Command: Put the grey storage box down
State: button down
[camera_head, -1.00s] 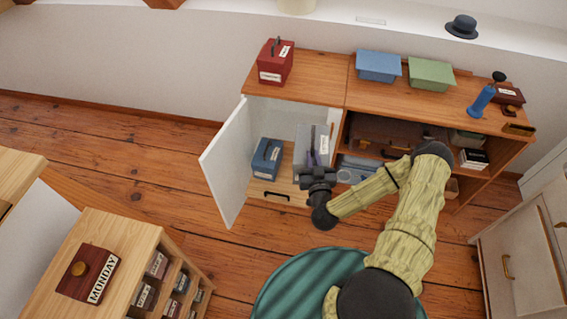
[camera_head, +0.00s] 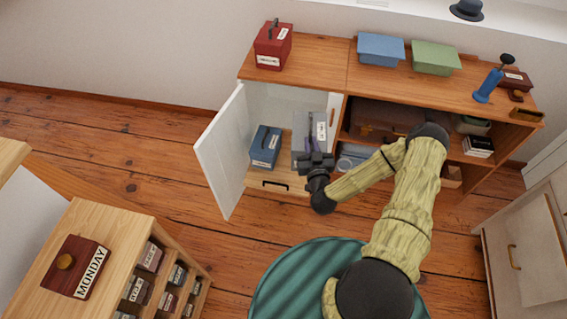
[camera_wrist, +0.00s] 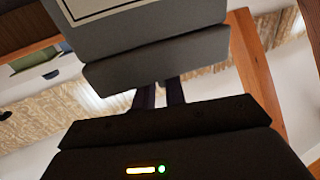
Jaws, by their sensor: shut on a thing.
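The grey storage box (camera_head: 299,139) is in the open left compartment of the wooden cabinet (camera_head: 296,78), on its right side, with a white label on it. My gripper (camera_head: 313,157) is at the compartment's front and is shut on the box. In the wrist view the grey box (camera_wrist: 155,40) fills the top, its pale label partly cut off, and my gripper's two dark fingers (camera_wrist: 159,95) reach up to it. The box's underside is hidden, so I cannot tell whether it touches the compartment floor.
A blue box (camera_head: 265,147) stands left of the grey one. The white door (camera_head: 221,150) is swung open at the left. A red box (camera_head: 273,46), a blue box (camera_head: 380,49) and a green box (camera_head: 436,57) stand on top. Shelves with a brown case (camera_head: 380,120) lie right.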

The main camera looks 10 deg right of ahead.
jog(key=w+f+b, duration=0.2)
jog(key=f+b, duration=0.3)
jog(key=w+f+b, duration=0.3)
jog(key=f+b, duration=0.2)
jog(key=b, duration=0.1)
jog(key=w+f+b, duration=0.2)
jog(key=f+b, duration=0.3)
jog(key=shift+w+d+b, duration=0.35)
jog(key=shift+w, duration=0.05)
jog(key=w+a+f+m+h+b, duration=0.1)
jog(key=w+f+b, duration=0.8)
jog(key=b, duration=1.1)
jog(key=shift+h+b, duration=0.4)
jog(key=shift+h, duration=0.3)
jog(key=shift+r, duration=0.1)
notch_tip(320, 180, down, 6)
jog(key=b, duration=0.2)
jog(key=shift+b, duration=0.4)
jog(key=shift+f, duration=0.2)
